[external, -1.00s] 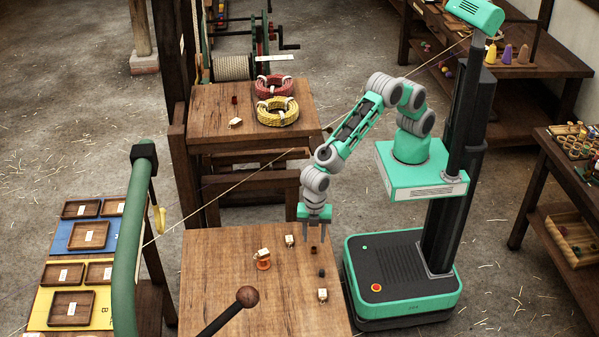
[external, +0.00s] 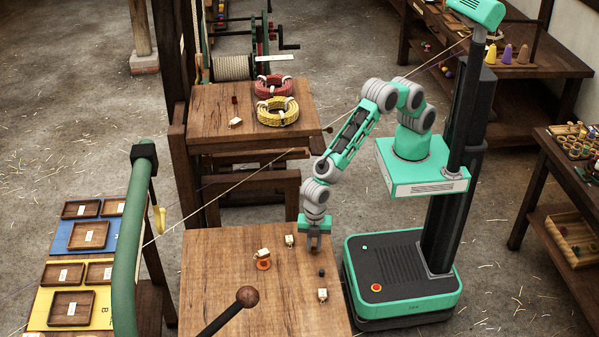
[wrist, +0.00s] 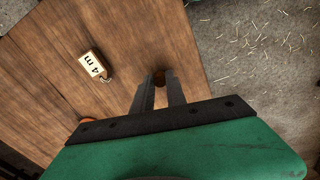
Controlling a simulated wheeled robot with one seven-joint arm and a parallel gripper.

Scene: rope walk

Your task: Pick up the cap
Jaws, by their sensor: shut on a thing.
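My gripper (external: 315,247) is down at the near wooden table's back right part, its fingers close together. In the wrist view my gripper (wrist: 160,88) is shut on a small brown round thing, which I take for the cap (wrist: 159,77); it shows between the fingertips. In the external view the fingers hide it. A second small dark piece (external: 321,272) stands on the table just in front of my gripper, apart from it.
A tagged piece (external: 290,240) lies left of my gripper, its tag (wrist: 93,66) reading "4 m". An orange piece with a tag (external: 263,260) is farther left, and another tag (external: 322,294) lies nearer. A dark rod with a ball end (external: 247,296) crosses the table's front.

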